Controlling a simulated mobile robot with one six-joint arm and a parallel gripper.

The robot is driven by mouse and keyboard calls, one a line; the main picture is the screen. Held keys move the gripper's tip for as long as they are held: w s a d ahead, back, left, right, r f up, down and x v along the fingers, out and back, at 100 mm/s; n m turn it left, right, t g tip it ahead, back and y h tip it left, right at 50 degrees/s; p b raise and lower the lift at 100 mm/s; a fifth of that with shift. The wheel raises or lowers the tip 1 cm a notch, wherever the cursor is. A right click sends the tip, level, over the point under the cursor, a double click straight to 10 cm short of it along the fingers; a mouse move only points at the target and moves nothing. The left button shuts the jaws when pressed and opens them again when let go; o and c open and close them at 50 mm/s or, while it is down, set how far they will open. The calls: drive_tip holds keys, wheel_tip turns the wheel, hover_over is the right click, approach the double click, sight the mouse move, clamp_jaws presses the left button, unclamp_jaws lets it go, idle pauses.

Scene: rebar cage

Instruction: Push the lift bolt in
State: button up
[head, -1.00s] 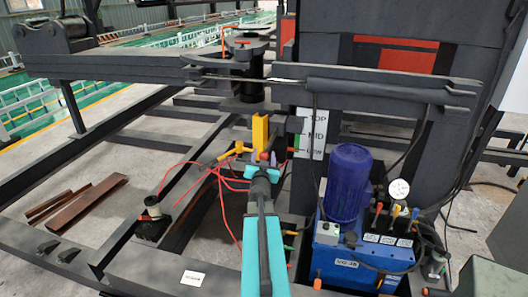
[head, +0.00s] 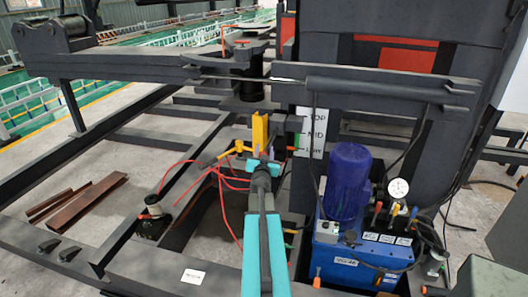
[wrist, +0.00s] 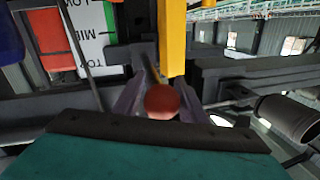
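The lift bolt's round red-brown knob (wrist: 162,102) shows in the wrist view between my two grey-purple fingers, with a dark rod behind it. My gripper (wrist: 160,88) has its fingers apart, one on each side of the knob. I cannot tell whether they press on it. In the head view my gripper (head: 263,156) is at the foot of a yellow upright (head: 260,130), beside the TOP/MID/LOW plate. The knob is not clearly visible there, and the bolt's far end is hidden.
The TOP/MID/LOW plate (head: 310,133) stands right of my gripper. A blue pump unit (head: 365,258) with a dark blue motor (head: 347,182) is at the right. Red cables (head: 200,170) lie at the left. A dark beam (head: 120,66) crosses above.

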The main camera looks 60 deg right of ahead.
sight(267, 145)
drive_tip(key=shift+w, duration=0.1)
clamp_jaws()
drive_tip(key=shift+s+b+x, duration=0.1)
drive_tip(key=shift+b+x, duration=0.25)
drive_tip(key=shift+x, duration=0.7)
drive_tip(key=shift+s+b+x, duration=0.15)
drive_tip(key=shift+b+x, duration=0.2)
drive_tip(key=shift+x, duration=0.75)
drive_tip(key=shift+d, duration=0.3)
drive_tip(key=shift+r, duration=0.25)
drive_tip(key=shift+o, duration=2.2)
unclamp_jaws()
drive_tip(key=shift+o, duration=0.4)
drive_tip(key=shift+w+d+f, duration=0.1)
drive_tip(key=shift+w, duration=0.05)
drive_tip(key=shift+f, duration=0.1)
